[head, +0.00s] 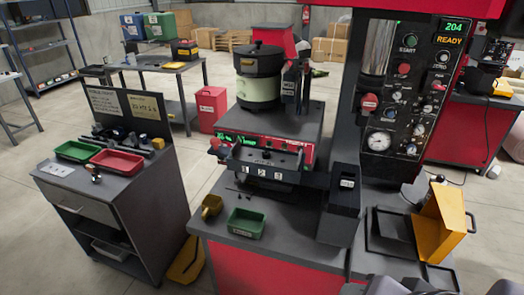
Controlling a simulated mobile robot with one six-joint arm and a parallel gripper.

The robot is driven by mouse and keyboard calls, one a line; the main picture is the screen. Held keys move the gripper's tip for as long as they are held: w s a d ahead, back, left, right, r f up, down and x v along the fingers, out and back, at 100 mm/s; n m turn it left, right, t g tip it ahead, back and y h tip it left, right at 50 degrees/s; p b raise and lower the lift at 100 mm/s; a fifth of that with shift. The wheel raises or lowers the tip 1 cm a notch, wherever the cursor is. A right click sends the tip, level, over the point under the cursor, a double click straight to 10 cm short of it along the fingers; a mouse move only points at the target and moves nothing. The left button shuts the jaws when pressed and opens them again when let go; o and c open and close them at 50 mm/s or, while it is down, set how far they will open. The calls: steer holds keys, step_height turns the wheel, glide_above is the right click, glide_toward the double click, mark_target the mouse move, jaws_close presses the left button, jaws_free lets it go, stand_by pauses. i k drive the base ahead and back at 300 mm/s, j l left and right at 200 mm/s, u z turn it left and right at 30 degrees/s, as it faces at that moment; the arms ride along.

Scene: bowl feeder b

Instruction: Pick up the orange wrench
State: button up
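I cannot make out an orange wrench in the head view. Several small dark tools or parts lie on the grey left cabinet (130,185), too small to tell apart, with a small yellow piece (158,143) among them. My gripper's fingers do not show. Dark grey shapes at the bottom edge, right of centre, may be part of my arm.
The red bench (225,262) carries a bowl feeder (260,88), a green tray (246,223), a yellow scoop (212,206) and a black bin (340,205). Green (77,150) and red (117,161) trays sit on the left cabinet. A yellow chute (440,225) stands right. Floor lies between cabinet and bench.

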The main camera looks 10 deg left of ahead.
mark_target(96, 178)
steer(key=k+j+u, duration=0.15)
steer(key=u, duration=1.7)
